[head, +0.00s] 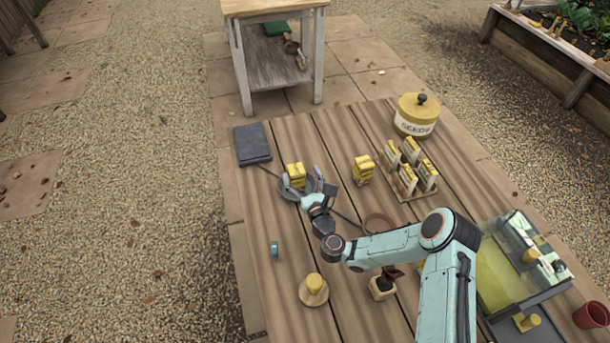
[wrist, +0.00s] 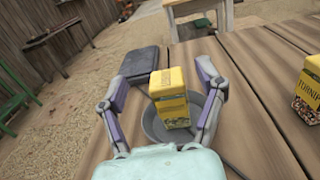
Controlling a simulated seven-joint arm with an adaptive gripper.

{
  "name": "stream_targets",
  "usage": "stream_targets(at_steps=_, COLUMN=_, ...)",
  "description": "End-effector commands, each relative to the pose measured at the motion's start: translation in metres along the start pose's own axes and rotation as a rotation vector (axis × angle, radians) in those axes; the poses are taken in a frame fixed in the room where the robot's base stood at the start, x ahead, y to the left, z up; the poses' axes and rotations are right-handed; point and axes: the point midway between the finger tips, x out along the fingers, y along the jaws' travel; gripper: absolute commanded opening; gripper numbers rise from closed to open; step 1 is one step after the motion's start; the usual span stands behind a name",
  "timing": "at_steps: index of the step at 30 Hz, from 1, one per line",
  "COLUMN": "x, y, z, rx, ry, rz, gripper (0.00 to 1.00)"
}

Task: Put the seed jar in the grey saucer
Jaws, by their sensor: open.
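A yellow-topped seed jar (head: 296,172) stands upright in the grey saucer (head: 284,191). In the wrist view the jar (wrist: 171,100) shows seeds through its lower part, and the dark saucer (wrist: 152,127) shows around its base. My gripper (head: 303,178) is open at the saucer. In the wrist view its fingers (wrist: 162,82) stand on either side of the jar, with a gap on both sides. A second, similar jar (head: 363,169) stands on the table to the right; its label reads TURNIP in the wrist view (wrist: 309,98).
A packet rack (head: 418,196) and a yellow seed tin (head: 416,117) stand right. A brown dish (head: 378,222) is partly behind my arm.

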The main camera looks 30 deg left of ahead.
Motion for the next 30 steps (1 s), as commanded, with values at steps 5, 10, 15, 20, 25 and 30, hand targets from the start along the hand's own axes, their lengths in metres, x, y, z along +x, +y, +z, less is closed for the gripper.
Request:
stream_targets(at_steps=5, x=0.000, y=0.000, z=0.007, rx=0.000, ry=0.000, rz=0.000, gripper=0.70)
stream_targets(at_steps=10, x=0.000, y=0.001, z=0.009, rx=-0.013, ry=-0.001, rz=0.009, gripper=0.70)
stream_targets(at_steps=15, x=-0.002, y=0.015, z=0.044, rx=-0.301, ry=-0.007, rz=0.181, gripper=0.70)
stream_targets(at_steps=20, x=-0.039, y=0.029, z=0.081, rx=-0.909, ry=0.039, rz=0.516, gripper=0.70)
stream_targets(at_steps=25, x=-0.120, y=0.003, z=0.098, rx=-1.494, ry=0.196, rz=0.882, gripper=0.70)
stream_targets(at_steps=30, x=-0.234, y=-0.037, z=0.122, rx=-1.833, ry=0.427, rz=1.248, gripper=0.70)
